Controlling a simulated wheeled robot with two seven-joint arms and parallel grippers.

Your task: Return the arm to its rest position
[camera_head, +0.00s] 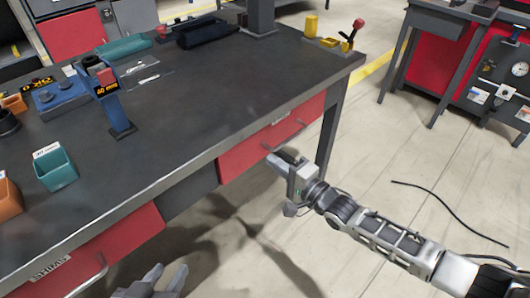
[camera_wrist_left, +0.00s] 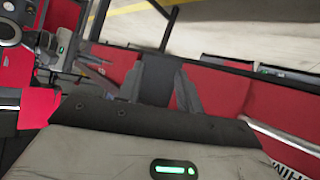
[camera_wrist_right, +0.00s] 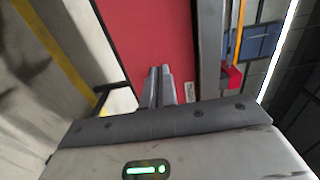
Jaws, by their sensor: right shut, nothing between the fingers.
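My right arm reaches in from the right in the head view. Its gripper (camera_head: 279,160) is beside the front of the workbench (camera_head: 215,75), close to a red drawer (camera_head: 245,148) and its handle. In the right wrist view the right gripper's fingers (camera_wrist_right: 160,88) are together with nothing between them, in front of a red panel (camera_wrist_right: 150,35). I cannot tell whether they touch it. My left gripper (camera_head: 164,278) is low at the bottom edge of the head view, in front of the bench. Its fingers (camera_wrist_left: 160,88) stand apart and look empty in the left wrist view.
On the bench are a blue gauge stand (camera_head: 110,98), a teal bin (camera_head: 55,168), an orange bin (camera_head: 8,195) and a yellow fixture with a red knob (camera_head: 345,40). A black cable (camera_head: 440,207) lies on the floor at the right.

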